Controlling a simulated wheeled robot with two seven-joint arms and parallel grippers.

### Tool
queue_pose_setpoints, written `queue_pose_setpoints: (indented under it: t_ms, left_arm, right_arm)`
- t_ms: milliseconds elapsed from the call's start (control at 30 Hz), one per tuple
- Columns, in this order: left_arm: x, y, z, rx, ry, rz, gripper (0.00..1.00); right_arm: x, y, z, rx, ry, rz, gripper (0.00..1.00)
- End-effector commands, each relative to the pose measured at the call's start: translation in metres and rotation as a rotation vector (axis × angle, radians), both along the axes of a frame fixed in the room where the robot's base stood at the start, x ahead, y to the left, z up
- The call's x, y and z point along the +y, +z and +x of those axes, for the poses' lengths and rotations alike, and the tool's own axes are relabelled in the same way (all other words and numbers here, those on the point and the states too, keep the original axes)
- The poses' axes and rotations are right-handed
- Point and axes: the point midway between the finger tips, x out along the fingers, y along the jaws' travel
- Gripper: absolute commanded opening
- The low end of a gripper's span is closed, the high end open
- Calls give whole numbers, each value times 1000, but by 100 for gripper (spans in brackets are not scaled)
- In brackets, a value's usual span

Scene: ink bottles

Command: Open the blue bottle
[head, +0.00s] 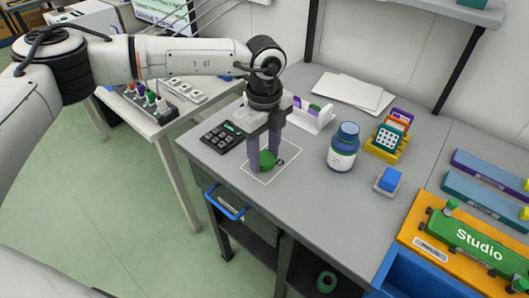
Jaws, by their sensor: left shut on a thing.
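The blue bottle (343,147) stands upright on the grey desk, right of my left gripper, with its blue cap on top and a white label on its front. My left gripper (265,160) points down over a white square outline (287,169) on the desk. It is shut on a small green thing (267,159), partly hidden between the fingers. The gripper is apart from the blue bottle. My right gripper is not in view.
A black calculator-like pad (221,137) lies left of the gripper. A white holder (312,117) stands behind it. A yellow rack (386,142) and a small blue block on a white base (388,182) are right of the bottle. A blue bin (405,270) is at front right.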

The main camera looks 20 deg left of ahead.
Motion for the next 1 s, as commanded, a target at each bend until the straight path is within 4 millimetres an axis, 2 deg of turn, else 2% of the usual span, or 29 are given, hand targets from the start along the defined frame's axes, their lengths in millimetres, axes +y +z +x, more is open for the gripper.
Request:
queue_pose_setpoints:
  t_ms: [400, 433, 500, 533, 833, 1000]
  left_arm:
    - [0, -10, 0, -1, -1, -1, 14]
    - [0, -9, 0, -1, -1, -1, 46]
    - [0, -9, 0, -1, -1, -1, 58]
    - [0, -8, 0, -1, -1, -1, 60]
    - [0, -6, 0, -1, -1, 0, 60]
    - [0, 11, 1, -5, 0, -1, 60]
  right_arm:
    - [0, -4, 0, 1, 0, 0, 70]
    - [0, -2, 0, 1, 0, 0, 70]
    - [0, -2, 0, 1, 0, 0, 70]
    - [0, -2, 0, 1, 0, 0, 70]
    - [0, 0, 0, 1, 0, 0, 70]
    - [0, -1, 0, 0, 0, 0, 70]
